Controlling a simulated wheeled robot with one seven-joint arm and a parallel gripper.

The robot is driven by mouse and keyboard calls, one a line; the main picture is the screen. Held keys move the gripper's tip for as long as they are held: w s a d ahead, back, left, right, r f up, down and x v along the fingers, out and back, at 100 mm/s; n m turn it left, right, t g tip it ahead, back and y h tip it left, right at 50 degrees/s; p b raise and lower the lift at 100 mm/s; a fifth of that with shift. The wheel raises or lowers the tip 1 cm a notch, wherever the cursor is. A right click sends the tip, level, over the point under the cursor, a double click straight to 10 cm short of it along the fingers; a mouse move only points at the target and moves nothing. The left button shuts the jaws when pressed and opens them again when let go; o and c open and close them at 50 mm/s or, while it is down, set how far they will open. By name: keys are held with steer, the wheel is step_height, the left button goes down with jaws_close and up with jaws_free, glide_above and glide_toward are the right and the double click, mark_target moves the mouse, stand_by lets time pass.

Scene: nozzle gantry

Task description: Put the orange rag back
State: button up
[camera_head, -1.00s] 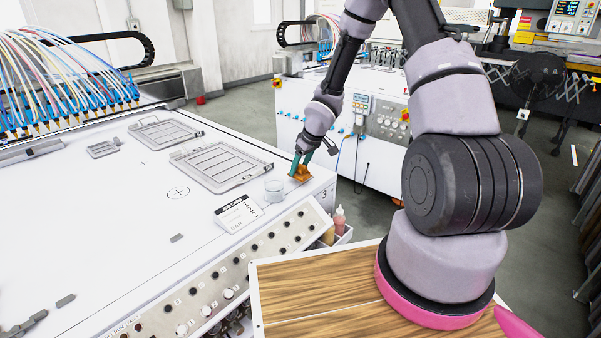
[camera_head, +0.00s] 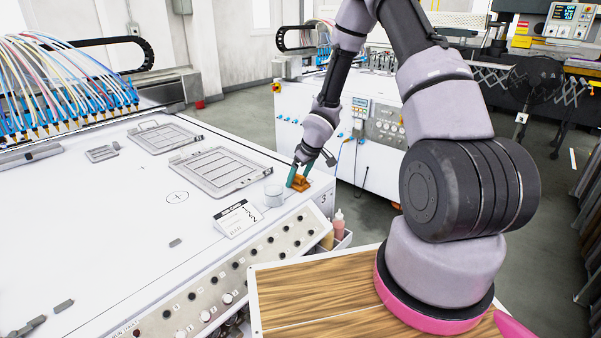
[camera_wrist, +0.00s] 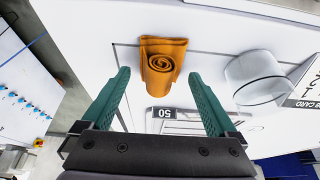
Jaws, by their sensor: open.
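The orange rag (camera_head: 300,184) is a rolled cloth near the far right corner of the white machine top (camera_head: 130,215). In the wrist view the rag (camera_wrist: 162,68) shows its spiral end, with a flat part behind it. My gripper (camera_head: 299,177) is at the rag in the head view. In the wrist view my gripper (camera_wrist: 160,85) has its two green fingers wide apart, one on each side of the rag, with gaps between. It is open and holds nothing. Whether the rag lies flat on something under it is hard to tell.
A clear round jar (camera_head: 273,195) stands just left of the rag, and also shows in the wrist view (camera_wrist: 258,82). A white printed card (camera_head: 237,217) lies nearer the front edge. Framed trays (camera_head: 222,168) lie further left. Bottles (camera_head: 339,222) sit in a side holder.

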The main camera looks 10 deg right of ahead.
steer(key=s+d+r+m+h, duration=0.1)
steer(key=s+d+r+m, duration=0.2)
steer(key=r, duration=0.7)
steer(key=s+d+r+t+h, duration=0.1)
steer(key=s+d+r+h, duration=0.15)
steer(key=s+r, duration=0.45)
steer(key=s+d+r+m, duration=0.2)
steer(key=d+r, duration=0.2)
steer(key=r, duration=0.8)
steer(key=s+a+r+m+t+y, duration=0.1)
steer(key=s+a+r+m, duration=0.1)
steer(key=s+r, duration=0.4)
steer(key=s+a+r+m+t+y, duration=0.1)
steer(key=s+r+m+y, duration=0.1)
steer(key=s+r+m, duration=0.2)
steer(key=s+r, duration=0.3)
steer(key=s, duration=0.5)
steer(key=shift+a+r, duration=0.3)
steer(key=shift+a, duration=0.1)
steer(key=shift+t, duration=0.3)
